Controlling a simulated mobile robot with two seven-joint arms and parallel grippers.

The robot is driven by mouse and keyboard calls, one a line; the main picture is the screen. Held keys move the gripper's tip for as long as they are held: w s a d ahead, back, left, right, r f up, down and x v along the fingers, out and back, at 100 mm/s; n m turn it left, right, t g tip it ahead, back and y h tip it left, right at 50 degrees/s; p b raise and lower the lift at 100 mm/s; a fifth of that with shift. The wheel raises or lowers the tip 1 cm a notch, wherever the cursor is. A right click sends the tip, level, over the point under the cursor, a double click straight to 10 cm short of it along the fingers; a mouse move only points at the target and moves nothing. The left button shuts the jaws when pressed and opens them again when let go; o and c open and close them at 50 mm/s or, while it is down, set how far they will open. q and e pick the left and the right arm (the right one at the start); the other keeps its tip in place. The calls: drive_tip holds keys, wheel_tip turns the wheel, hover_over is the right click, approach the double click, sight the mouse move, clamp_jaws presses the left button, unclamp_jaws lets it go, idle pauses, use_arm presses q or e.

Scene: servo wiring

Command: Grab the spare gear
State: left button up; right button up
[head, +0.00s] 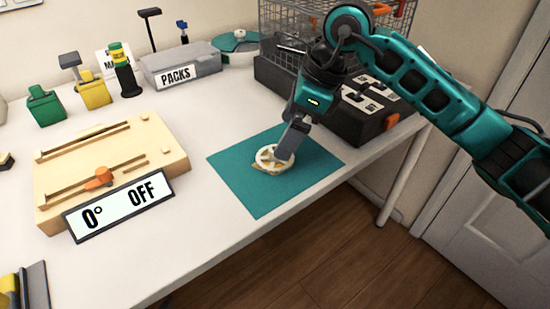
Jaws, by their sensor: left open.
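The spare gear, which appears to be the pale cream ring-shaped piece (262,167), lies on the teal mat (308,172) near the table's front right edge. My left gripper (284,154) points down at it from above. Its grey fingers are at the gear's right side and cover part of it. The jaws are open. I cannot tell whether the fingertips touch the gear. My right gripper is not in view.
A wooden board (160,147) with slots and an orange slider stands left, with a "0° OFF" sign (118,207) before it. A grey "PACKS" box (200,62) is at the back. A black case (365,132) and wire basket (280,32) stand behind the mat.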

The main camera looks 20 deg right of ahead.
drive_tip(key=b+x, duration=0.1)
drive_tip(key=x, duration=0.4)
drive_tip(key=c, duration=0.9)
